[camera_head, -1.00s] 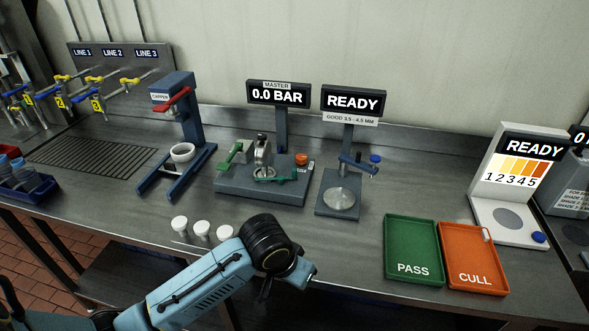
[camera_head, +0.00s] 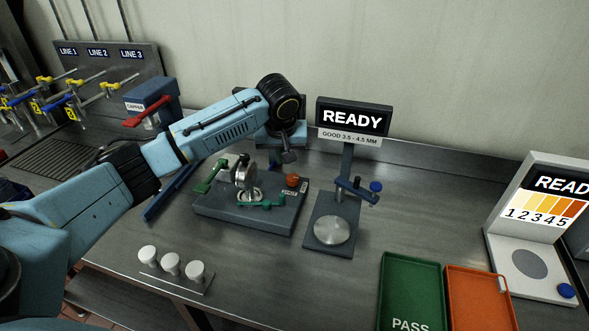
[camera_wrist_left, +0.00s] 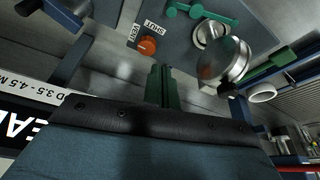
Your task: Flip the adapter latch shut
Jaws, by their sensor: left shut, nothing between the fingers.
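The grey test fixture (camera_head: 235,215) stands mid-bench with a silver adapter (camera_head: 246,175) upright on it. A green lever (camera_head: 262,204) lies at the adapter's foot, and a green handle (camera_head: 208,180) sticks up at its left; I cannot tell for certain which is the latch. In the left wrist view the green lever (camera_wrist_left: 200,12) is at the top, near the round metal adapter (camera_wrist_left: 225,62). My left gripper (camera_head: 289,157) is above the fixture's back right, its fingers (camera_wrist_left: 163,85) shut and empty, apart from the lever. My right gripper is out of view.
An orange knob (camera_head: 292,180) sits on the fixture's right end, close to my left gripper. The gauge stand (camera_head: 332,230) is to the right, the blue capper (camera_head: 150,98) to the left. Several white caps (camera_head: 172,264) stand in front. My arm hides most of the master display.

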